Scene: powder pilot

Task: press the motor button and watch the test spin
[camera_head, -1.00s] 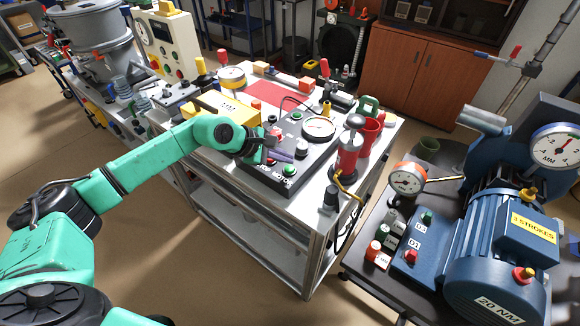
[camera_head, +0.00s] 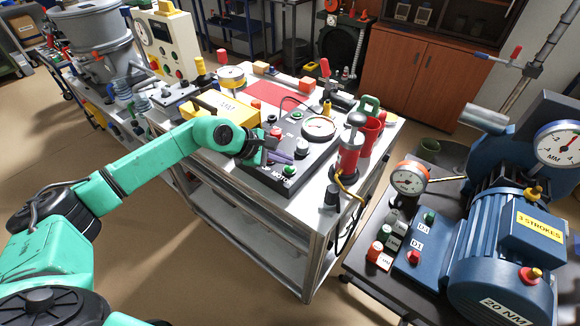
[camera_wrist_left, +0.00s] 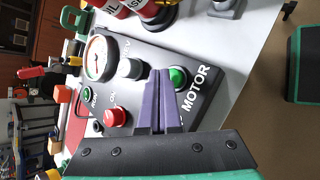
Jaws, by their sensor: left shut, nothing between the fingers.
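The black control panel (camera_head: 262,179) lies on the near part of the cart top. Its green motor button (camera_head: 290,170) is near the front corner, by the white word MOTOR; it also shows in the left wrist view (camera_wrist_left: 178,76). My left gripper (camera_head: 291,158) is shut and empty, its purple fingers held low over the panel. In the left wrist view its fingertips (camera_wrist_left: 160,71) are just left of the green button; I cannot tell whether they touch it. The panel's round gauge (camera_head: 319,127) shows behind. My right gripper is not in view.
A red cylinder (camera_head: 348,157) stands right of the panel. A yellow box (camera_head: 228,106) is left of it. A blue motor (camera_head: 490,240) stands on a separate bench at right.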

